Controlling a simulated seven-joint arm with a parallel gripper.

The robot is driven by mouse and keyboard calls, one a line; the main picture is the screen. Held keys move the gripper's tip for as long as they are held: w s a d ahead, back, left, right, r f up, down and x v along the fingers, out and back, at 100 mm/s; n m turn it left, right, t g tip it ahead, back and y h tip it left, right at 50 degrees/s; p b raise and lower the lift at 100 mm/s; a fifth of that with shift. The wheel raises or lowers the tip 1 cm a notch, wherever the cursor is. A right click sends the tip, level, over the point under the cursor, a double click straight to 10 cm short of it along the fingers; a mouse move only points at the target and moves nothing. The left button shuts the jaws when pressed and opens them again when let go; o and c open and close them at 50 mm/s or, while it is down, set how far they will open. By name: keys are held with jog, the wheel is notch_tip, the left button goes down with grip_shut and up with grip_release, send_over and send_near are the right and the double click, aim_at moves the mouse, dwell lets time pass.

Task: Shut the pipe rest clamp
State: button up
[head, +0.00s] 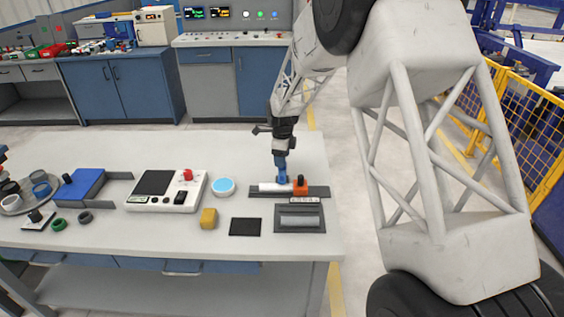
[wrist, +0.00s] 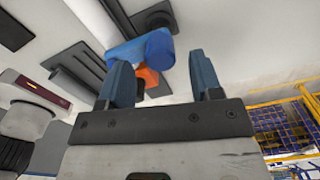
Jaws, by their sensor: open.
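The pipe rest clamp shows a blue arm (head: 281,172) that stands up beside an orange block (head: 300,186) on a dark base strip (head: 320,192). A white pipe (head: 270,187) lies along the strip, left of the orange block. In the wrist view the rounded blue arm (wrist: 140,48) passes by the fingertips, with the orange block (wrist: 148,78) partly hidden behind it. My gripper (head: 281,152) is above the clamp; its two blue fingers are spread apart in the wrist view (wrist: 160,62). Whether a finger touches the arm I cannot tell.
A dark tray with a grey piece (head: 300,218) lies in front of the clamp, a black pad (head: 245,227) to its left. The table's right edge is close.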

jog(key=shift+r, duration=2.55)
jog(key=shift+s+d+r, duration=0.15)
jog(key=shift+r, duration=0.1)
jog(key=s+d+r+n+t, duration=0.1)
jog(key=s+d+r+n, duration=0.45)
jog(key=s+r, duration=0.5)
jog(key=s+d+r+n, duration=0.5)
jog(key=s+d+r, duration=0.2)
jog(key=s, duration=0.7)
jog(key=s+d+n, duration=0.2)
jog(key=s+n, duration=0.1)
jog(key=s, duration=0.6)
jog(key=s+d+n+t, duration=0.1)
jog(key=s+d+n, duration=0.1)
jog(key=s, duration=0.7)
jog(key=s+d+n, duration=0.2)
jog(key=s+n, duration=0.2)
jog(key=s, duration=0.5)
jog(key=shift+d+f+n+t, duration=0.25)
jog(key=shift+d+n+t, duration=0.05)
jog(key=shift+d+n, duration=0.05)
